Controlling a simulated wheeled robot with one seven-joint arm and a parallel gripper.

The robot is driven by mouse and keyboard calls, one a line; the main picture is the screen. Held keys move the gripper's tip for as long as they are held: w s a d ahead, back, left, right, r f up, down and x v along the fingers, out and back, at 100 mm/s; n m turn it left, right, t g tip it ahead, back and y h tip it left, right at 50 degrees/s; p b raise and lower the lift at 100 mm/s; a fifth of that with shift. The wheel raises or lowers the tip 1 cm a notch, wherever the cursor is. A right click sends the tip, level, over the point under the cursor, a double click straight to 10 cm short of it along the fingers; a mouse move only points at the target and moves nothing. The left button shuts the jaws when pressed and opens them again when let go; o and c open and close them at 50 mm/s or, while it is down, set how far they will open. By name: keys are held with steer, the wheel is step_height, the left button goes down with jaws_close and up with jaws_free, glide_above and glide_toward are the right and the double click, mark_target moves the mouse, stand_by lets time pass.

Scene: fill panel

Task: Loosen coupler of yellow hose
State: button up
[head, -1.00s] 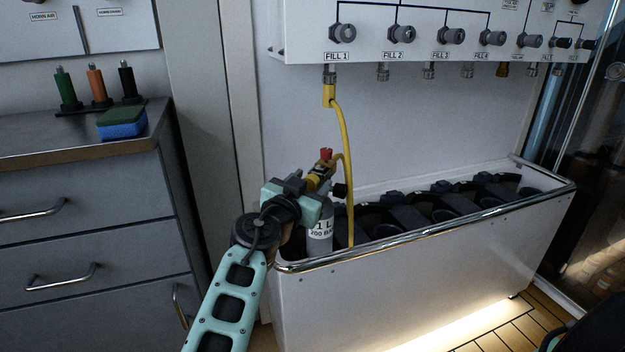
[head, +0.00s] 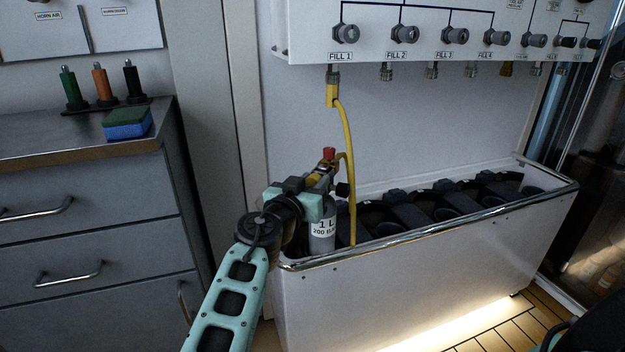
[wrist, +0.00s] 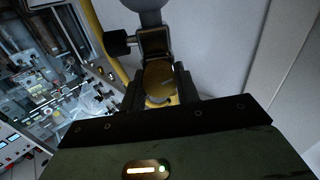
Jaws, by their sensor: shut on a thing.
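My gripper (head: 324,178) is at this valve, shut on the yellow coupler. In the wrist view, the coupler (wrist: 158,80) sits between the two dark fingers, with a black knob (wrist: 118,43) beside it. My gripper hides part of the coupler in the head view.
The white trough (head: 420,270) with a chrome rim holds several black cylinder seats (head: 435,212). The fill panel (head: 425,20) is above.

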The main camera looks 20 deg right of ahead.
steer(key=n+p, duration=0.2)
steer(key=n, duration=0.2)
steer(key=shift+r+n, duration=0.15)
steer(key=shift+n, duration=0.15)
steer(key=n+p, duration=0.3)
steer(key=n, duration=0.1)
steer(key=shift+w+a, duration=0.1)
steer(key=n+p, duration=0.4)
steer(key=n, duration=0.1)
steer(key=shift+n+g+p, duration=0.3)
steer(key=n+p, duration=0.3)
steer(key=n, duration=0.1)
steer(key=n+p, duration=0.2)
steer(key=n, duration=0.1)
steer(key=n+p, duration=0.1)
steer(key=shift+f+n+h+p, duration=0.25)
steer(key=shift+n+h+p, duration=0.05)
steer(key=shift+n+p, duration=0.1)
steer(key=n+p, duration=0.2)
steer(key=n, duration=0.2)
steer(key=shift+f+p, duration=0.1)
steer(key=shift+p, duration=0.3)
steer(key=n+p, duration=0.2)
steer(key=n, duration=0.2)
steer(key=shift+n+h, duration=0.3)
steer(key=shift+n, duration=0.1)
steer(key=n+p, duration=0.1)
steer(key=n, duration=0.4)
steer(key=shift+f+p, duration=0.15)
steer(key=shift+p, duration=0.15)
